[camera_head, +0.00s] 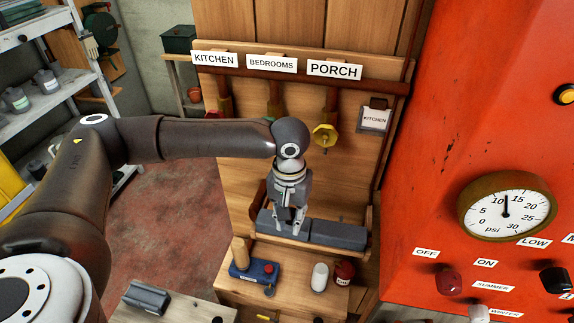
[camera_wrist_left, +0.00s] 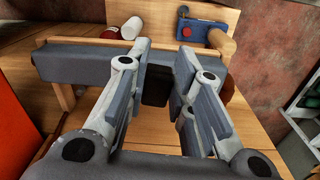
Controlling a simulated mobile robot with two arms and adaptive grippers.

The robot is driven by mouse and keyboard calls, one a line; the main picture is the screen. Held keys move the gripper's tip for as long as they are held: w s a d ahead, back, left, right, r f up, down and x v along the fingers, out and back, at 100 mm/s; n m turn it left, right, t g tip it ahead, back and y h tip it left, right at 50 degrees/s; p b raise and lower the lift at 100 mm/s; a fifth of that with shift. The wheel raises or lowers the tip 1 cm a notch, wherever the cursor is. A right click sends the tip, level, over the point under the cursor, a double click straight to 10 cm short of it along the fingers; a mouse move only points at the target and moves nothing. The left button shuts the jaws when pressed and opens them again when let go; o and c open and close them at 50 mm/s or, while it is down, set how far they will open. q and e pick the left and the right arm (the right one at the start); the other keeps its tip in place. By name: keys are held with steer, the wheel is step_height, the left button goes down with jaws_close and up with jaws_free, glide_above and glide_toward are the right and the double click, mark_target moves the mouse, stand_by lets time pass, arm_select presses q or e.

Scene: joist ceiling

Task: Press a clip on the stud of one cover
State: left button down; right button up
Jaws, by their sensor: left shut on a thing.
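My left gripper (camera_head: 289,222) points down at the long blue-grey bars that lie along a wooden ledge under the pipes. It is shut on a small dark block (camera_wrist_left: 156,87), which shows between its finger pads in the left wrist view; I cannot tell for sure that it is a clip. One grey bar (camera_head: 338,234), perhaps a cover, extends to the right of the fingers, and a grey length also shows in the left wrist view (camera_wrist_left: 75,64). I cannot make out a stud, nor whether the block touches a bar. My right gripper is not in view.
A blue box with a red knob (camera_head: 262,269), a white cylinder (camera_head: 319,276) and a red jar (camera_head: 344,272) stand on the wooden surface below the ledge. A grey piece (camera_head: 146,298) lies at lower left. A red panel with a gauge (camera_head: 506,206) bounds the right.

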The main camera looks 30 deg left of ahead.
mark_target(264, 222)
arm_select(q)
steer(key=w+a+r+n+p, duration=0.1)
steer(key=w+a+r+p, duration=0.2)
steer(key=p, duration=0.4)
steer(key=shift+w+a+r, duration=0.35)
steer(key=shift+w+a, duration=0.25)
steer(key=shift+w, duration=0.4)
steer(key=shift+f+b, duration=0.55)
steer(key=shift+f, duration=2.25)
steer(key=shift+s+f, duration=0.1)
steer(key=shift+f, duration=0.7)
steer(key=shift+f, duration=0.25)
